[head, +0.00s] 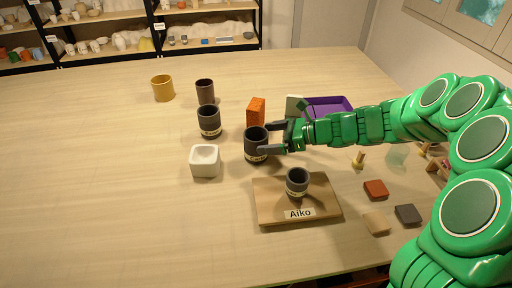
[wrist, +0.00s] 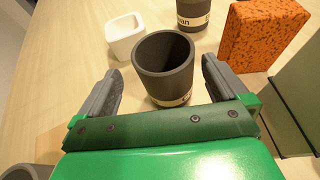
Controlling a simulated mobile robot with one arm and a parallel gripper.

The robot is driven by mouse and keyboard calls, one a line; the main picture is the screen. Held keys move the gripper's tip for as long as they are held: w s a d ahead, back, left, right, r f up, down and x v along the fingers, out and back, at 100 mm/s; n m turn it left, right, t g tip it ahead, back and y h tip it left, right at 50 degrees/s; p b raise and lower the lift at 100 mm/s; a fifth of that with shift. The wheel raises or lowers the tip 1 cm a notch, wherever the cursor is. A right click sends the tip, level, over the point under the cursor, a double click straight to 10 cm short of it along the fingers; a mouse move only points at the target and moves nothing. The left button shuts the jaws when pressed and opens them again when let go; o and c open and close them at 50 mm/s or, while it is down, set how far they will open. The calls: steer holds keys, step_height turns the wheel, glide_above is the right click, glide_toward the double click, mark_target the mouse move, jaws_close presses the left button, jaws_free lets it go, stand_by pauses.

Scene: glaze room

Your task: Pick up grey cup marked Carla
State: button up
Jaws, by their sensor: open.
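A dark grey cup (head: 254,153) stands upright on the table; its pale label is too small to read. My gripper (head: 267,138) is open with its fingers on either side of this cup. In the wrist view, the cup (wrist: 165,62) stands between and just beyond the open fingers, its label (wrist: 180,101) mostly hidden. Another dark grey cup (head: 209,118) stands behind it to the left; in the wrist view its label ends in "an" (wrist: 190,21). A third grey cup (head: 297,178) stands on a wooden board (head: 270,208) tagged "Aiko". I cannot read "Carla" anywhere.
A white square pot (head: 205,164) stands to the cup's left. An orange speckled block (head: 256,109) stands close behind it. A brown cup (head: 205,86), a yellow cup (head: 163,90) and a purple tray (head: 345,104) are farther back. Glaze tiles (head: 375,189) lie right. The table's left is clear.

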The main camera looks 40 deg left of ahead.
mark_target(256, 139)
steer(key=shift+w+f+x, duration=0.15)
steer(key=shift+x, duration=1.15)
steer(key=shift+w+f+x, duration=0.15)
steer(key=shift+x, duration=1.1)
steer(key=c, duration=1)
steer(key=shift+c, duration=0.2)
steer(key=shift+r, duration=0.1)
